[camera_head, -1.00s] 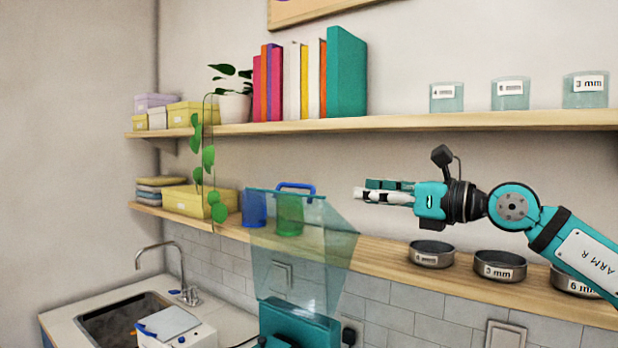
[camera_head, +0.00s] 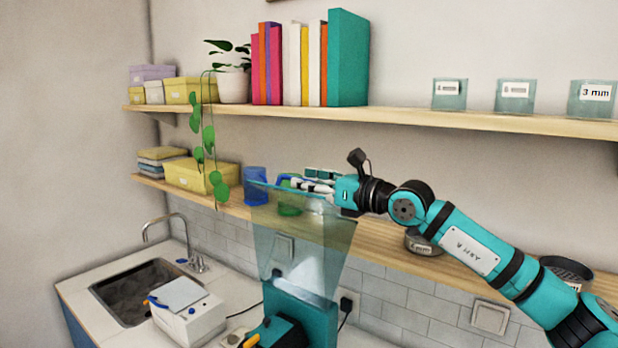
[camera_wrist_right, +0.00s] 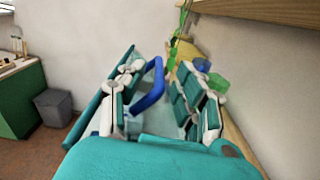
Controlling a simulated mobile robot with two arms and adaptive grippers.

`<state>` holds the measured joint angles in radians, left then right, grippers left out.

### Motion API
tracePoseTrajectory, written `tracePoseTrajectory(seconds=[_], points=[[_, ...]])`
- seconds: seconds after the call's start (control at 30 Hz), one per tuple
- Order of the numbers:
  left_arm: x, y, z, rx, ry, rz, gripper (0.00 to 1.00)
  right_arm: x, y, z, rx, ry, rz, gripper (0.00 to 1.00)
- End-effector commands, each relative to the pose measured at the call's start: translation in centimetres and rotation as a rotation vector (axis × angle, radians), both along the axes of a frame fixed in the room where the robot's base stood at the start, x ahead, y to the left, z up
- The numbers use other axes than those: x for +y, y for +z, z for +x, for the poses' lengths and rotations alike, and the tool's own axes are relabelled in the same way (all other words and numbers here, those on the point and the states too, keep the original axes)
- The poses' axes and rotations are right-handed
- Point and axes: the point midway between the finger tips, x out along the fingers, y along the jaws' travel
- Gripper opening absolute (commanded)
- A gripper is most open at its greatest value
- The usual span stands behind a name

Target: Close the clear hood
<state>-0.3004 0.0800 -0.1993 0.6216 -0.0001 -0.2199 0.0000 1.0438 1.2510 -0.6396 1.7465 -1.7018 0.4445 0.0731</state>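The clear hood (camera_head: 310,245), tinted teal, stands raised and tilted above a teal machine body (camera_head: 318,318). My right gripper (camera_head: 292,183) is at the hood's upper edge in the head view, its fingers pointing left. In the right wrist view my right gripper (camera_wrist_right: 165,72) has its two fingers spread apart. The blue handle (camera_wrist_right: 153,90) lies between them, nearer the left finger; I cannot tell whether they touch. In the head view the fingers partly hide the handle. My left gripper is not in view.
Behind the hood, a lower shelf (camera_head: 385,246) holds a blue cup (camera_head: 255,186), a green cup (camera_head: 288,207) and dark tins (camera_head: 422,243). An upper shelf (camera_head: 420,117) runs above. A sink (camera_head: 145,292) and a white device (camera_head: 187,312) are at the left.

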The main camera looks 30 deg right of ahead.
Motion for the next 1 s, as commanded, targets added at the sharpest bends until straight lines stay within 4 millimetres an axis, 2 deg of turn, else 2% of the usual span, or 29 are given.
tracePoseTrajectory(seconds=[0.13, 0.17, 0.4, 0.83, 1.0], points=[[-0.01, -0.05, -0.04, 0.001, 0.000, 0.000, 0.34, -0.02, -0.02, -0.02, 0.000, 0.000, 0.000, 0.33], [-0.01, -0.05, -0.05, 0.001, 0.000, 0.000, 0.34, -0.02, -0.02, -0.02, 0.000, 0.000, 0.000, 0.31], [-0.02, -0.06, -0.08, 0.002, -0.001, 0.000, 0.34, -0.03, -0.02, -0.03, 0.000, 0.000, 0.000, 0.00], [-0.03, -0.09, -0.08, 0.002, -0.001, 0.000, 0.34, -0.06, 0.00, -0.04, 0.000, -0.001, -0.001, 0.00], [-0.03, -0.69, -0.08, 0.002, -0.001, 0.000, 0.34, 0.61, -0.10, -0.30, -0.011, 0.001, -0.022, 0.00]])
